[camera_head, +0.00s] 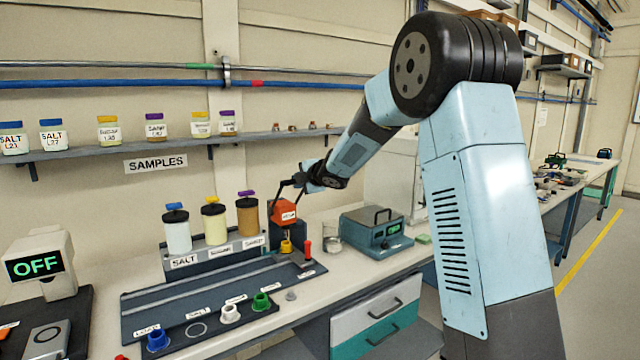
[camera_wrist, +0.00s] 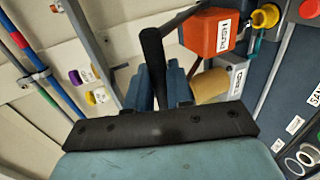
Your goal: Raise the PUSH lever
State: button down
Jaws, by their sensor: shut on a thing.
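My gripper (camera_head: 303,181) is at the end of my arm, just above and behind the orange-red block (camera_head: 284,211) on the dispensing stand. The block carries a small white label, too small to read surely. In the wrist view, the blue-grey fingers are shut on a black bar (camera_wrist: 152,62), which looks like the lever's handle. A thin grey arm leads from near the bar's upper end towards the orange block (camera_wrist: 208,34). A yellow nozzle (camera_head: 286,246) sits below the block. The exact contact between fingers and bar is partly hidden.
Three capped jars (camera_head: 214,222) stand left of the block. The sample shelf (camera_head: 90,154) runs behind.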

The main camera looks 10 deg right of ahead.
jog(key=shift+a, duration=0.7)
jog(key=shift+w, duration=0.1)
jog(key=shift+w+a+f, duration=0.1)
jog(key=shift+w+f, duration=0.05)
jog(key=shift+w, duration=0.05)
jog(key=c, duration=1.2)
grip_release()
jog(key=shift+w, duration=0.1)
jog(key=shift+o, duration=0.6)
jog(key=shift+d, duration=0.2)
jog(key=shift+d, duration=0.1)
jog(key=v, duration=1.3)
jog(key=shift+s+d, duration=0.15)
jog(key=shift+s, duration=0.1)
